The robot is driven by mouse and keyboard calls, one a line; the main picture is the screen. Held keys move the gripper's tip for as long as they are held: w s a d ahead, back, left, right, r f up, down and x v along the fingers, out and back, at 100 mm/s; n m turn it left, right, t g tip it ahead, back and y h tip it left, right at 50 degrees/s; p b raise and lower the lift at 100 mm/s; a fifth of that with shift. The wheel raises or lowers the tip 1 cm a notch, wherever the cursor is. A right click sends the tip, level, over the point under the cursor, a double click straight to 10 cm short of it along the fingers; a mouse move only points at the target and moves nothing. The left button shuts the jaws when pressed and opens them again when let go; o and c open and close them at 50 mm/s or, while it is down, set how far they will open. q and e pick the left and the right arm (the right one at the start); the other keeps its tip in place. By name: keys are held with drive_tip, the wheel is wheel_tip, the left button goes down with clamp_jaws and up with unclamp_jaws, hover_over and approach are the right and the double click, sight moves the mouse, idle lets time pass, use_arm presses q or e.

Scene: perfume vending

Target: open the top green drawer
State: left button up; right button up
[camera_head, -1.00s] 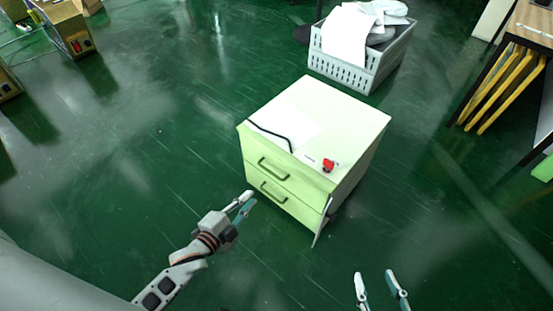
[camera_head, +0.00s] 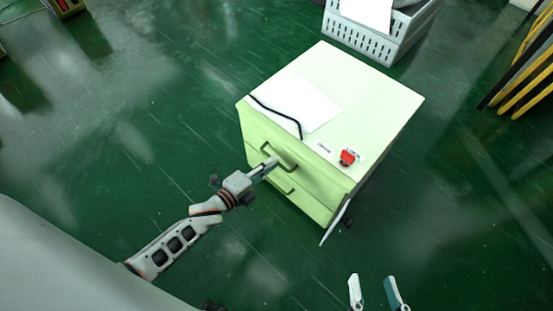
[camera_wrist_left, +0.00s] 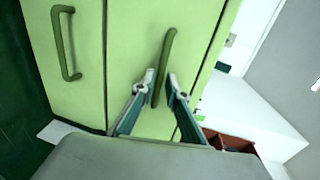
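The green drawer cabinet stands on the floor, and its top drawer (camera_head: 252,128) looks shut. The top drawer's bar handle (camera_head: 283,153) also shows in the left wrist view (camera_wrist_left: 168,48). My left gripper (camera_head: 270,165) is at this handle. In the left wrist view its two fingertips (camera_wrist_left: 161,80) are on either side of the bar, with a gap between them, so it looks open around the handle. I cannot tell whether a finger touches the bar. My right gripper (camera_head: 371,284) is open and empty, low in the head view, away from the cabinet.
The lower drawer has its own handle (camera_head: 284,187), below my left gripper. A white sheet (camera_head: 305,105), a black cable (camera_head: 275,112) and a red button (camera_head: 347,157) are on the cabinet top. A crate (camera_head: 365,42) stands behind. The green floor (camera_head: 120,190) in front is clear.

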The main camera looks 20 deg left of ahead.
use_arm(q)
drive_tip(key=x, duration=0.2)
drive_tip(key=shift+w+d, duration=0.1)
drive_tip(key=shift+w, duration=0.2)
use_arm(e)
drive_tip(key=shift+s+a+f+m, duration=0.15)
drive_tip(key=shift+a+m, duration=0.25)
drive_tip(key=shift+a, duration=0.1)
use_arm(q)
clamp_jaws()
drive_tip(key=shift+s, duration=0.1)
